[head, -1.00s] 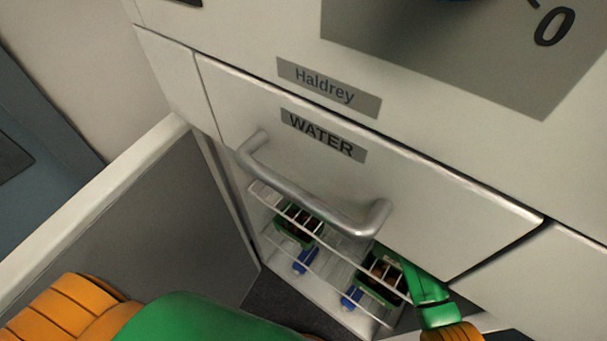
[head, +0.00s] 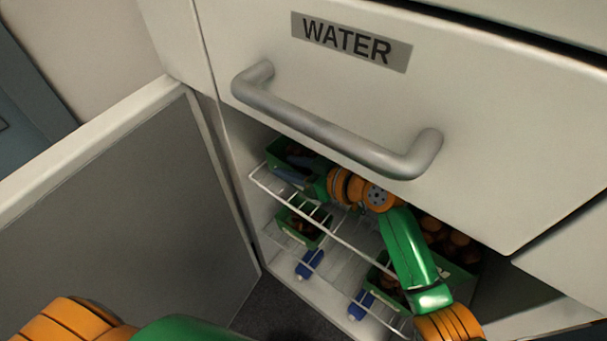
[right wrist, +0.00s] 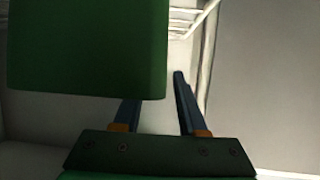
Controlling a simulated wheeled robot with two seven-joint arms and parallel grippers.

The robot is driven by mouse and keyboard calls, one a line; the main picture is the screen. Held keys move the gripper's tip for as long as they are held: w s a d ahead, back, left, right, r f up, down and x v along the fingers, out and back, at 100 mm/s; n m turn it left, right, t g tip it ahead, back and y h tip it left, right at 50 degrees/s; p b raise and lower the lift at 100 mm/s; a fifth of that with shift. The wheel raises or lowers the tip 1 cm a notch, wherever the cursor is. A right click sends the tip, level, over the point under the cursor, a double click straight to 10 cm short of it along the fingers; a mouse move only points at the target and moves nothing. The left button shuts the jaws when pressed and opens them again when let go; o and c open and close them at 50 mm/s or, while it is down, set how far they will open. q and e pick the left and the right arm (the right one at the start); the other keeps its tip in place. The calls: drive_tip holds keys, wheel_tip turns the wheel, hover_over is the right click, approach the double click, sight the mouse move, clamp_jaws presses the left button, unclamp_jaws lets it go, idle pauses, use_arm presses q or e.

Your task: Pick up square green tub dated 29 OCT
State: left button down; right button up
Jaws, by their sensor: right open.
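In the head view a green tub (head: 282,150) sits at the left of the upper wire shelf, partly hidden by the drawer front and my right gripper. My right gripper (head: 292,169) is at this tub, open. In the right wrist view a large green tub wall (right wrist: 88,48) fills the upper left. It covers the tip of one finger of the open gripper (right wrist: 157,86); the other finger stands clear to its right. I cannot tell whether the tub wall is between the fingers. No date is readable on any tub. My left gripper is out of view.
Another green tub (head: 462,281) with brown contents is at the right, partly behind my arm. Lower tubs (head: 303,222) and (head: 384,284) have blue objects (head: 309,263) near them. The WATER front (head: 480,150) with its handle (head: 330,134) overhangs the opening. An open door (head: 130,200) bounds the left.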

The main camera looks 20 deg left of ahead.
drive_tip(key=shift+w+a+f, duration=0.25)
drive_tip(key=shift+a, duration=0.25)
drive_tip(key=shift+s+d+r, duration=0.1)
clamp_jaws()
idle(0.9)
